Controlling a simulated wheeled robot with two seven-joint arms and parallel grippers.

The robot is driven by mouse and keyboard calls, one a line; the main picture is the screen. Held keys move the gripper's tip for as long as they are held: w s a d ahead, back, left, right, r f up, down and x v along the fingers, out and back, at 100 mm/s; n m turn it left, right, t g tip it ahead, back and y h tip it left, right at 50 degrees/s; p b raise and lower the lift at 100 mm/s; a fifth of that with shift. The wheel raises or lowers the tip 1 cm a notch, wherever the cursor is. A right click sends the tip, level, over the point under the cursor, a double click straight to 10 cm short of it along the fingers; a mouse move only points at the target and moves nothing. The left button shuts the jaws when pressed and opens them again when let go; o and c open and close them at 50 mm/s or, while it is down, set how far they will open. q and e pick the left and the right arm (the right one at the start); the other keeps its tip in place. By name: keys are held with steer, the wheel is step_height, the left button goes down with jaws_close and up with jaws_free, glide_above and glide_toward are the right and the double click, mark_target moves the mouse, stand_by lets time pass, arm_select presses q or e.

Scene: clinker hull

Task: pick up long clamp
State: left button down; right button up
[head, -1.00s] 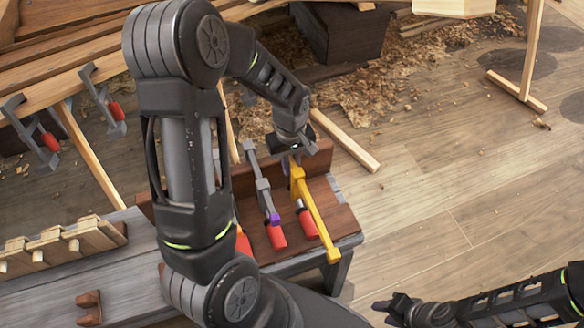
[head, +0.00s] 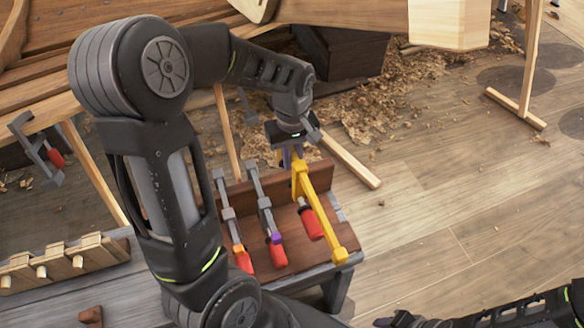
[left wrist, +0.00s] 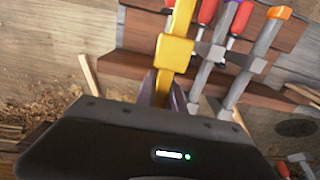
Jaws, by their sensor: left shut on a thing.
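The long clamp has a yellow bar (head: 322,217) and a red handle (head: 311,224). Its yellow bar also shows in the left wrist view (left wrist: 175,52), running up from my fingers. My left gripper (head: 290,158) is shut on the yellow clamp near its upper end, above the wooden rack. In the left wrist view my left gripper's fingers (left wrist: 168,92) are on either side of the bar, partly hidden by the gripper body. My right gripper (head: 392,322) is at the bottom edge; its fingers are too cut off to judge.
Two grey clamps with red handles, one with an orange part (head: 229,215) and one with a purple part (head: 264,203), stand left of the yellow one in the brown rack (head: 290,258). A pegged wooden block (head: 65,262) lies on the bench at left. Open floor lies to the right.

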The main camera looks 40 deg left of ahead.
arm_select(q)
step_height(320, 180, up, 7)
steer(key=shift+r+p, duration=0.15)
steer(key=shift+p, duration=0.25)
arm_select(e)
steer(key=shift+r, duration=0.55)
arm_select(q)
steer(key=shift+w+d, duration=0.1)
arm_select(e)
steer(key=shift+r, duration=0.1)
